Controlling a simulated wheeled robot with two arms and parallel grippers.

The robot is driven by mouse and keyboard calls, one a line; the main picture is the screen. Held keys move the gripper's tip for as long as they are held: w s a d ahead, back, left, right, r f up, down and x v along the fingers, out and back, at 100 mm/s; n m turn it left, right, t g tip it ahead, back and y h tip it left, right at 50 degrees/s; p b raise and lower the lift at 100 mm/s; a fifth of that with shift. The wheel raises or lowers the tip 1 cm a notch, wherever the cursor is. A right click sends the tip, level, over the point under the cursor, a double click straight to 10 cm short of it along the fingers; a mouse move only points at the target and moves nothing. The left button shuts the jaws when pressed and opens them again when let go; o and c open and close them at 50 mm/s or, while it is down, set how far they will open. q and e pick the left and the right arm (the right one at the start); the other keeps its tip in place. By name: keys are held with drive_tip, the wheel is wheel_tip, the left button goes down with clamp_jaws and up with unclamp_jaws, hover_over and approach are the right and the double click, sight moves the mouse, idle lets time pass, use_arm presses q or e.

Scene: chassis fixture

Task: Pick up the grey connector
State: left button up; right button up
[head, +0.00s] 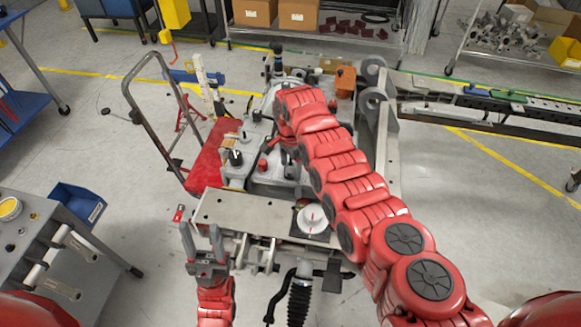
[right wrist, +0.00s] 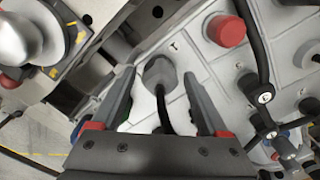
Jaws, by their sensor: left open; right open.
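The grey connector (right wrist: 160,70) is a round grey plug with a black cable running from it toward my wrist. It sits on the light grey panel of the chassis (right wrist: 205,62). My right gripper (right wrist: 159,79) is open, with one finger on each side of the connector in the picture. I cannot tell whether the fingers touch it. In the head view my right arm largely hides the right gripper and this spot. My left gripper (head: 200,230) is open and empty, at the front left of the chassis fixture (head: 245,212).
A red knob (right wrist: 226,30) stands near the connector, and a black cable (right wrist: 258,60) arches to its right. A white dial (head: 311,219) sits on the fixture's front plate. A grey cart (head: 40,255) with a blue bin (head: 78,203) stands at the left.

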clamp_jaws()
drive_tip(key=shift+r, duration=0.15)
idle(0.5)
